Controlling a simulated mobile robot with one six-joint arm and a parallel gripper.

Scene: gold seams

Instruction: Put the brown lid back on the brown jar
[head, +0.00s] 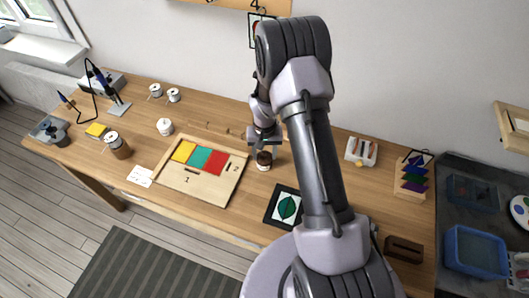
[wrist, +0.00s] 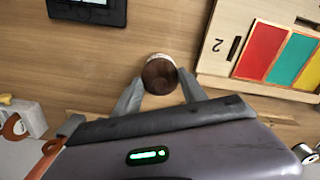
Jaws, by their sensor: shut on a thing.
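My gripper (head: 263,148) points down over the brown jar (head: 264,164), which stands on the table just right of the wooden board. In the wrist view my gripper (wrist: 160,85) has a finger on each side of the round dark brown lid (wrist: 160,76) and is shut on it. The lid also shows in the head view (head: 264,155), right at the jar's top. A pale edge of the jar (wrist: 158,57) shows past the lid in the wrist view. I cannot tell whether the lid rests fully on the jar.
The wooden board (head: 207,196) with yellow, teal and red panels lies close to the left. A black-framed green picture (head: 284,207) lies to the front right. Another brownish jar (head: 117,146) and a white pot (head: 165,127) stand farther left. A white tray (head: 361,150) is at right.

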